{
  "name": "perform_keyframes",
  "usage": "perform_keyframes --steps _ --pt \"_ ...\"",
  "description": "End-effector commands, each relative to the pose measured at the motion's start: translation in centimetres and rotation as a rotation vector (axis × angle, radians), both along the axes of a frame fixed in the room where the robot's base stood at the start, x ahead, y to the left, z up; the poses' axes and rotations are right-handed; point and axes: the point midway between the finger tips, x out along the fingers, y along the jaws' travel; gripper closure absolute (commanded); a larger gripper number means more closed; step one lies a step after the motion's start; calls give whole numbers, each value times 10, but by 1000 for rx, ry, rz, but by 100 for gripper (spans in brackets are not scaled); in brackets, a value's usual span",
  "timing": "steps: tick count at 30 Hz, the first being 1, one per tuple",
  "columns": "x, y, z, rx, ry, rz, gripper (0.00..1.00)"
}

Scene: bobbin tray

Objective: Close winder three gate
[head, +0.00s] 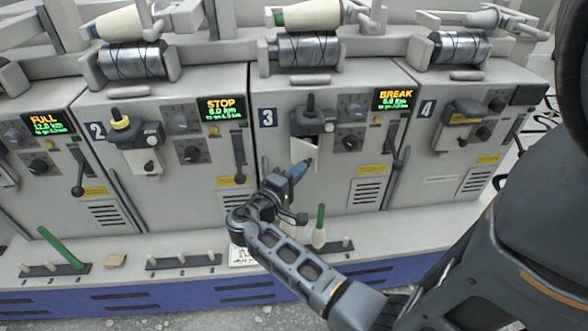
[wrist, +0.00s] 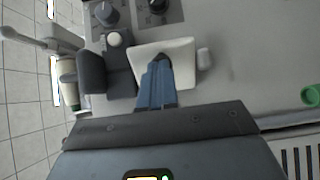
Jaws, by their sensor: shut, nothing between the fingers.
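Winder three (head: 330,105) is the machine with the "3" label and a screen reading "BREAK". On its front is a dark spindle unit (head: 312,122), and a pale plate (head: 303,150), likely its gate, juts out just below. In the wrist view the plate (wrist: 183,55) is a white, slightly tilted square beside the dark unit (wrist: 105,72). My gripper (head: 306,163) is shut and empty, its blue fingers pointing at the plate. In the wrist view the fingertips (wrist: 160,60) overlap the plate's lower middle; I cannot tell whether they touch it.
Winder two (head: 165,120), reading "STOP", stands to the left, and winder four (head: 450,120) to the right. Winder three's dark lever (head: 397,160) hangs right of the plate.

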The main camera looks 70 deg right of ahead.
Motion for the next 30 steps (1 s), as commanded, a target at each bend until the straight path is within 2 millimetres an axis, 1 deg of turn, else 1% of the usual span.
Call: perform_keyframes --steps 1,9,15,21,23,30 --pt "-5 -1 2 1 3 36 100" --pt "-25 -14 -1 1 4 274 100" --pt "-35 -27 -2 -1 2 447 100" --pt "-42 -39 -2 -2 2 590 100" --pt "-43 -41 -2 -2 2 624 100" --pt "-46 -49 -1 0 -1 623 100"
